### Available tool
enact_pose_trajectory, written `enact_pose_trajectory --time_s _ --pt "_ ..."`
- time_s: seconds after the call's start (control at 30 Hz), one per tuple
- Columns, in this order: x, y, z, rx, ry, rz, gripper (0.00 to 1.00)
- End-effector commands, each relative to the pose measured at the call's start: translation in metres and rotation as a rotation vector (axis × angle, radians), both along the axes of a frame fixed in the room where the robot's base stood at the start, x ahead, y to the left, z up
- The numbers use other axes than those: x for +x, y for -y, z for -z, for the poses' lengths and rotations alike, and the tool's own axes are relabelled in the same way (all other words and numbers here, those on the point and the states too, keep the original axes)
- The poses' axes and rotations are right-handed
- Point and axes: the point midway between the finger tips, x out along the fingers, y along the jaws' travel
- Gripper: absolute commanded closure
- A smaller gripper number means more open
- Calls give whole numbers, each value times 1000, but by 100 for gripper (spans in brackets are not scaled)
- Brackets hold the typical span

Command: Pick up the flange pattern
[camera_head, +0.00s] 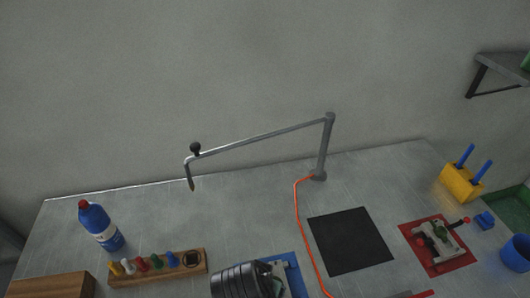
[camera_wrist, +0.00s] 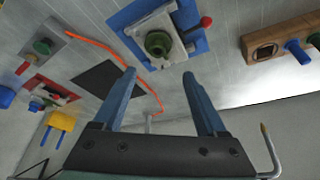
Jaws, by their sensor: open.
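A green round part with a dark centre (camera_wrist: 158,44), like a flange, sits in a pale grey block on a blue mat (camera_wrist: 199,44) in the wrist view. Smaller green parts show in a fixture on a grey mat (camera_wrist: 42,47) and in one on a red mat (camera_wrist: 36,104). I cannot tell for certain which is the flange pattern. My gripper (camera_wrist: 160,86) is open and empty, its blue fingers apart, with the blue-mat block beyond the fingertips. In the head view my dark arm end hides most of the blue mat (camera_head: 292,270).
A black mat (camera_head: 350,240) lies bare beside an orange hose (camera_head: 302,225). A metal swing arm (camera_head: 265,136) stands at the back. A blue bottle (camera_head: 100,227), a wooden tool rack (camera_head: 150,270), a yellow holder (camera_head: 460,183) and a blue cup (camera_head: 517,253) stand around.

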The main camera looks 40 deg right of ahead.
Motion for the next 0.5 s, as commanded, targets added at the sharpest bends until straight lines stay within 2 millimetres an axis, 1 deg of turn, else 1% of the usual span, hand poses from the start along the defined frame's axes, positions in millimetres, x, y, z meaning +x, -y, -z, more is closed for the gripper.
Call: enact_pose_trajectory --time_s 0.03,0.2,0.3,0.5 --pt "0 4 11 3 -5 2 26" --pt "6 14 39 1 -1 0 26" --pt "8 18 49 0 0 -1 26" --pt "10 22 59 0 2 -1 26"
